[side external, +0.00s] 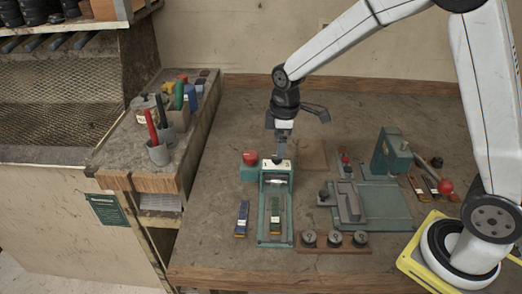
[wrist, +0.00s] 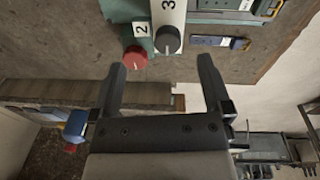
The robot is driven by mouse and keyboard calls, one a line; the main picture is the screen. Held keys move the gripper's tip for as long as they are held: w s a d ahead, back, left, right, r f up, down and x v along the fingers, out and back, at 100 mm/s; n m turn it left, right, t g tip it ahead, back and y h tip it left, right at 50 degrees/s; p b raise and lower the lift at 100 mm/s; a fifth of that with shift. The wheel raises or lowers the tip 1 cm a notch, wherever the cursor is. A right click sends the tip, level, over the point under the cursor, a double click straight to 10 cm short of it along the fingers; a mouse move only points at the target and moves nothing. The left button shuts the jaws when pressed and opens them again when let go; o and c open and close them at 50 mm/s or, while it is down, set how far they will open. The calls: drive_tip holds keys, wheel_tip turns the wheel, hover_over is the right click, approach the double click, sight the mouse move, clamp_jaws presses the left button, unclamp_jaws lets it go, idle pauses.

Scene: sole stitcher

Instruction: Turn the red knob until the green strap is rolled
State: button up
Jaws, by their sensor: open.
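The red knob (side external: 250,157) sits on a teal block at the upper left of a teal frame (side external: 262,220). In the wrist view the red knob (wrist: 135,57) is beside a plate marked 2, just beyond the left fingertip. A dark green strip (side external: 275,217), which looks like the strap, lies lengthwise inside the frame; I cannot tell how far it is rolled. My gripper (side external: 281,144) is above the far end of the frame, right of the red knob. In the wrist view my gripper (wrist: 165,78) has its fingers wide apart with nothing between them.
A black knob (wrist: 168,38) on a white plate marked 3 is close to the red knob. A blue tool (side external: 242,217) lies left of the frame. A teal press (side external: 391,154) stands at right, and several dark knobs (side external: 334,239) line a front strip.

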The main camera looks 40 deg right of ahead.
sight(250, 154)
drive_tip(key=w+n, duration=0.2)
drive_tip(key=w, duration=0.1)
drive_tip(key=w+a+f+n, duration=0.1)
drive_tip(key=w+n, duration=0.2)
drive_tip(key=w+f+n+g, duration=0.1)
drive_tip(key=w+n, duration=0.2)
drive_tip(key=shift+w+a, duration=0.3)
drive_tip(key=shift+a, duration=0.1)
drive_tip(key=shift+f, duration=3.85)
drive_tip(key=c, duration=1.3)
